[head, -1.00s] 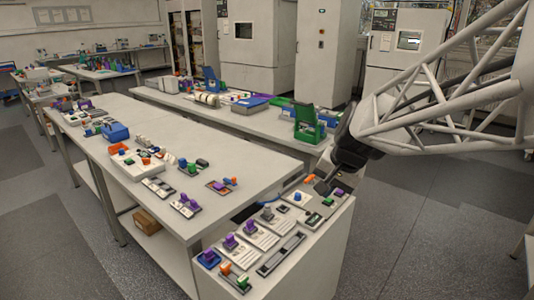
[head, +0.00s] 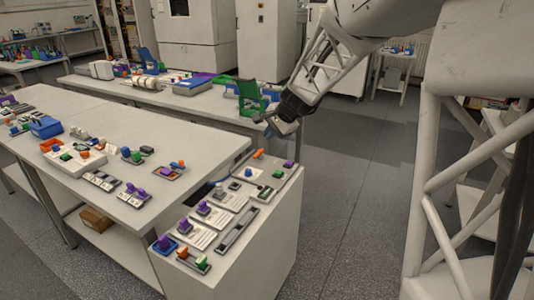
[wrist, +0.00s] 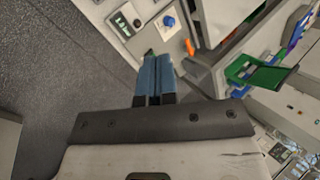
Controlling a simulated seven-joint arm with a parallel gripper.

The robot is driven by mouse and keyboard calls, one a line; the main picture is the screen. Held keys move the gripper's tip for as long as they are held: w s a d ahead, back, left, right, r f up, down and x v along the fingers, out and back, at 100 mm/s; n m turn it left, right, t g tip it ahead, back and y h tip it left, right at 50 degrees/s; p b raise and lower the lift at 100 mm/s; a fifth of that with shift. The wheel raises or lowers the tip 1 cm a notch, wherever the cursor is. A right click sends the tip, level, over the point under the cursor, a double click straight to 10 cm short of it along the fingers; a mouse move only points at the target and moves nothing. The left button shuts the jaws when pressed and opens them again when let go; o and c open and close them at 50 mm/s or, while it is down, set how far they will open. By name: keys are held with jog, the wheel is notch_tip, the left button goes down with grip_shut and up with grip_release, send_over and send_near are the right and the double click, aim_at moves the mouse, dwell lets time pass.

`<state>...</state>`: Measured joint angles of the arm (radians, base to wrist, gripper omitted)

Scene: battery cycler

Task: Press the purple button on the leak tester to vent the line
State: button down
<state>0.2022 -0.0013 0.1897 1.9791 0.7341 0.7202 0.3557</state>
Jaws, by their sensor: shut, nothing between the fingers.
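Several purple buttons stand on small panels on the near bench. More purple ones sit on a strip panel (head: 137,194) further left. I cannot tell which panel is the leak tester. My gripper (head: 269,131) is above the far right end of the bench, apart from the panels. In the wrist view my gripper's blue fingers (wrist: 151,58) are shut and empty.
A blue button (wrist: 168,21) and an orange switch (wrist: 189,47) are near my fingers in the wrist view. A green holder (head: 250,98) stands on the bench behind. The floor (head: 340,210) right of the bench is clear.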

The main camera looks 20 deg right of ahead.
jog(key=w+d+f+m+t, duration=0.2)
jog(key=w+d+f+m, duration=0.35)
jog(key=w, duration=0.75)
jog(key=m+t, duration=0.1)
jog(key=m, duration=0.3)
send_over(288, 163)
notch_tip(288, 163, down, 11)
jog(key=shift+s+d+f, duration=0.1)
jog(key=shift+f, duration=0.1)
jog(key=shift+f, duration=4.2)
